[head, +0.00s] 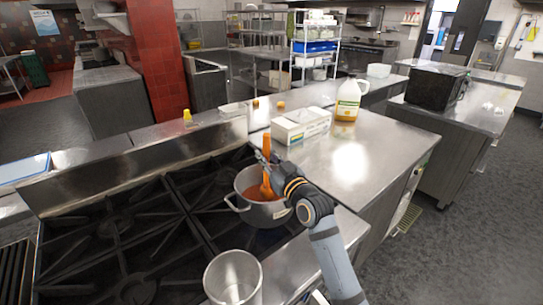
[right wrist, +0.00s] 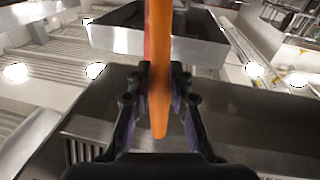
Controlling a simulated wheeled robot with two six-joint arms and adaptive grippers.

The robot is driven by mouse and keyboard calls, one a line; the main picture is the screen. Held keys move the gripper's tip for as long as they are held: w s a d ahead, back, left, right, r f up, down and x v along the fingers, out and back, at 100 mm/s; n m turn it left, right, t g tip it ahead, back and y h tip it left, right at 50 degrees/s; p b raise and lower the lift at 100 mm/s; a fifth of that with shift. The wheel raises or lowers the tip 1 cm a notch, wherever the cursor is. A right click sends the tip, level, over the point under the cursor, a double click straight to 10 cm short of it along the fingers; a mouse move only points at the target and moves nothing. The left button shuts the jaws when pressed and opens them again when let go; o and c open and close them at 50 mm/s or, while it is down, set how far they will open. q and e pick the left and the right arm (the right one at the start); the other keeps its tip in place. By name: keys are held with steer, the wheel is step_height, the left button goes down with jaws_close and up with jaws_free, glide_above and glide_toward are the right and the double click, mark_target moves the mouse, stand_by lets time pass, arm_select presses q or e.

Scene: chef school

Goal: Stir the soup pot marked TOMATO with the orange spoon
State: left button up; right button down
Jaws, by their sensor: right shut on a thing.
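A steel soup pot (head: 243,187) with reddish soup stands on the black stove grates. A small label shows on the right of its side, but I cannot read it. My right gripper (head: 270,163) is above the pot's right rim, shut on the orange spoon (head: 267,183). The spoon stands nearly upright, its lower end in the pot at the soup. In the right wrist view the spoon's handle (right wrist: 160,75) runs between the fingers of the gripper (right wrist: 162,88). My left gripper is not in view.
An empty steel container (head: 233,278) stands in front of the pot. A white box (head: 301,127) and a jug with yellow content (head: 348,101) stand on the steel counter (head: 375,150) behind. The stove's left grates (head: 115,225) are clear.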

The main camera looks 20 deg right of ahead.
steer(key=shift+w+d+f, duration=0.1)
steer(key=shift+w, duration=0.05)
step_height(320, 180, up, 16)
steer(key=p, duration=1.4)
steer(key=shift+f, duration=0.2)
